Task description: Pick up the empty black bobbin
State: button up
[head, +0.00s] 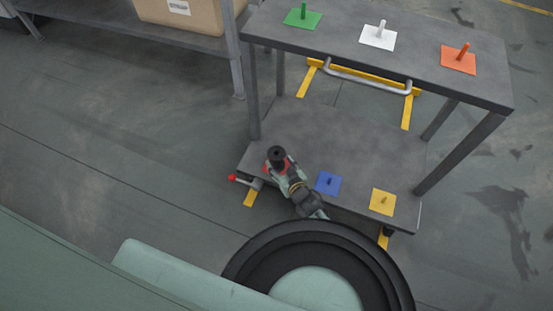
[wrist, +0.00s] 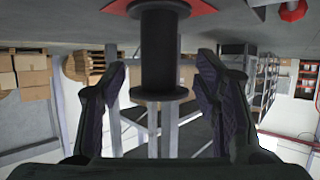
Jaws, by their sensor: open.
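The black bobbin (head: 277,154) stands on a red plate (head: 268,168) at the left end of the cart's lower shelf. It looks bare, with a flange at each end. In the wrist view the bobbin (wrist: 160,50) fills the middle, its core between my two fingers, and the red plate (wrist: 200,8) shows at the top edge. My gripper (head: 284,172) is open around the bobbin's sides. A gap shows between each finger and the core in the wrist view (wrist: 162,95). The arm partly hides the red plate in the head view.
The cart's lower shelf (head: 330,145) also bears a blue plate (head: 328,184) and a yellow plate (head: 383,202), each with a peg. The upper shelf (head: 400,55) hangs above and behind, with green, white and orange pegged plates. A cart leg (head: 252,95) rises near the bobbin.

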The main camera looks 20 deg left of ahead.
aim_at(276, 154)
jog(key=shift+x, duration=2.25)
jog(key=c, duration=1.2)
